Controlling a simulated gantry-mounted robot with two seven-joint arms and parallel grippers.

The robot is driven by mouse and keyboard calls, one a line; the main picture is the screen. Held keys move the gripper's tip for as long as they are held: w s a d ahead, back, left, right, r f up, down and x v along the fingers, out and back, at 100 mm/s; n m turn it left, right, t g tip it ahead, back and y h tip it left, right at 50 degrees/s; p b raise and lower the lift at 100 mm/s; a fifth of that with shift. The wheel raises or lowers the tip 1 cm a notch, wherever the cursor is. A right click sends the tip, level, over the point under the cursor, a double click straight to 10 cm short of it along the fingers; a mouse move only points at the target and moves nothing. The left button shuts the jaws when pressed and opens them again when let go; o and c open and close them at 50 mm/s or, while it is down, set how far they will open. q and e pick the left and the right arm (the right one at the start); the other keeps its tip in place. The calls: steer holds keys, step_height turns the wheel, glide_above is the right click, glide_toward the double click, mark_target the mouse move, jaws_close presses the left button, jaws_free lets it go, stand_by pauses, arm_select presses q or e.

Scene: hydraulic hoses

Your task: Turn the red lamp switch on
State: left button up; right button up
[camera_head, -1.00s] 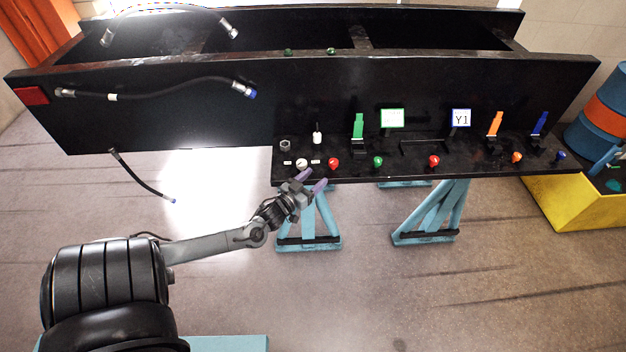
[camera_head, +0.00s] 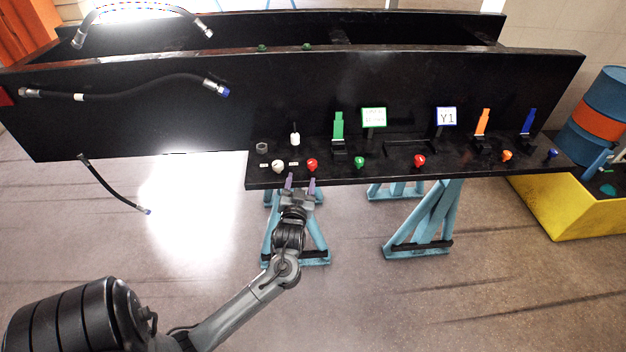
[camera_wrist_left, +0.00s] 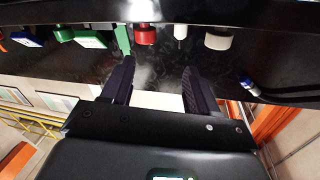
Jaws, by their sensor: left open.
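A red knob (camera_head: 312,164) stands on the front ledge of the black bench, between a white knob (camera_head: 278,166) and a green knob (camera_head: 359,162). A second red knob (camera_head: 419,160) stands farther right; I cannot tell from labels which one is the lamp switch. My left gripper (camera_head: 301,183) is open and empty, just in front of the ledge and below the first red knob. In the left wrist view, this red knob (camera_wrist_left: 145,34) shows beyond the open fingers (camera_wrist_left: 158,66), apart from them. My right gripper is not in view.
The black bench (camera_head: 400,85) spans the view, with dark hoses (camera_head: 130,90) on its left part. Green, orange (camera_head: 483,122) and blue levers and two small signs (camera_head: 446,117) stand along the ledge. A yellow bin (camera_head: 570,205) is at right. The floor in front is clear.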

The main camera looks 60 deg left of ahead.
mark_target(312, 167)
arm_select(q)
steer(key=w+a+n+b, duration=0.1)
steer(key=w+a, duration=0.1)
steer(key=w+a+f+b, duration=0.1)
steer(key=w+a, duration=0.1)
steer(key=w, duration=0.1)
steer(key=w+a+n+b, duration=0.1)
steer(key=w+a, duration=0.2)
steer(key=shift+w+f+n, duration=0.2)
steer(key=shift+n, duration=0.1)
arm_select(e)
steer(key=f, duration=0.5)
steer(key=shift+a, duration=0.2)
arm_select(q)
steer(key=c, duration=0.9)
steer(key=shift+c, duration=0.2)
